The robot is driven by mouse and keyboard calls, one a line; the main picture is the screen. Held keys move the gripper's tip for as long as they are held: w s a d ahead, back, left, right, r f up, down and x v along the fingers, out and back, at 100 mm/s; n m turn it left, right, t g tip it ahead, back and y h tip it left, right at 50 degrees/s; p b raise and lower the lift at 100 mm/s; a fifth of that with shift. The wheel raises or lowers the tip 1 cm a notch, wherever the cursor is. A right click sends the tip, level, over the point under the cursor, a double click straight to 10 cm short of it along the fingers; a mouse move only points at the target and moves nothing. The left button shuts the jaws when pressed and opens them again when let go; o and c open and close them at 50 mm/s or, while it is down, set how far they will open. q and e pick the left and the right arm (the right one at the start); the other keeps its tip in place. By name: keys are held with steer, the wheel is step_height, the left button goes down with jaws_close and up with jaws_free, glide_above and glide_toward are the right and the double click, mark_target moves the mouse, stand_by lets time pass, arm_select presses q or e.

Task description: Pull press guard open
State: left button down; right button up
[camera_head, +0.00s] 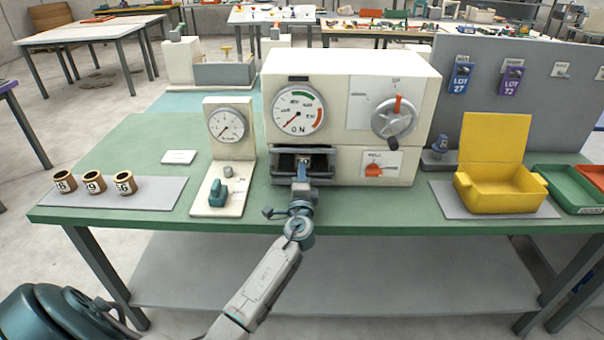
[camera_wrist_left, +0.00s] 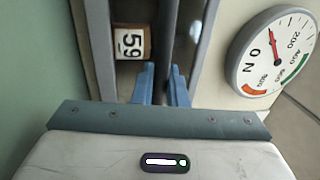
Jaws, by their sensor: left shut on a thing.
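The press (camera_head: 350,108) is a cream box on the green table, with a round dial above a dark bay (camera_head: 290,162) at its lower left front. A grey press guard (camera_head: 318,168) crosses the bay front. My left gripper (camera_head: 301,172) reaches in from the front at the bay. In the left wrist view my blue fingers (camera_wrist_left: 161,85) stand either side of the guard's grey bar (camera_wrist_left: 160,30) and are shut on it. The fingertips are partly hidden in the head view. My right gripper is not seen.
A gauge stand (camera_head: 228,150) with a teal lever stands left of the press. Several numbered rings (camera_head: 95,181) sit on a grey mat further left. An open yellow box (camera_head: 500,188) stands at the right. The table front beside the arm is clear.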

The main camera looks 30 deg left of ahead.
arm_select(q)
steer(key=r+b+v, duration=0.1)
steer(key=r+v, duration=0.1)
steer(key=v, duration=1.1)
steer(key=shift+s+d+r, duration=0.25)
steer(key=shift+s+d, duration=0.05)
steer(key=shift+s, duration=0.05)
steer(key=c, duration=1.5)
jaws_free()
steer(key=shift+w, duration=0.1)
steer(key=shift+c, duration=0.2)
